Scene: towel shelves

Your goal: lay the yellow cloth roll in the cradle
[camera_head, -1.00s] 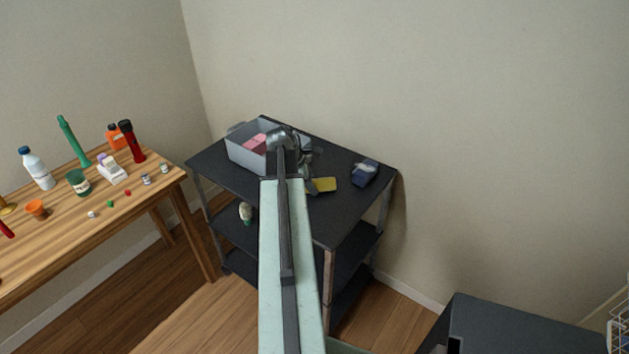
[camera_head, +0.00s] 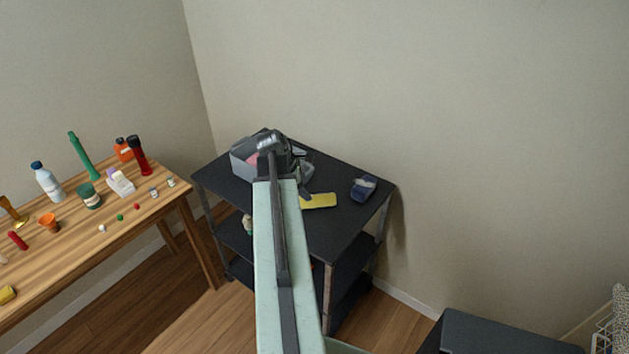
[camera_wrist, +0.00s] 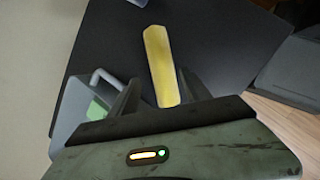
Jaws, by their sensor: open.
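The yellow cloth roll (camera_head: 319,201) lies on the black top of the shelf unit, just right of my arm's end. In the wrist view the yellow roll (camera_wrist: 159,62) runs lengthwise away from me, its near end between or beneath my fingers. My gripper (camera_wrist: 160,88) is open, one finger on each side of that end. I see no contact; the height gap is unclear. In the head view my gripper (camera_head: 305,188) is dark and partly hidden by my arm. I cannot identify a cradle with certainty.
A grey bin (camera_head: 240,166) with something pink stands at the shelf's back left, partly behind my arm. A dark blue object (camera_head: 363,188) lies right of the roll. A wooden table (camera_head: 150,215) at left holds bottles and small items. The shelf's front right is clear.

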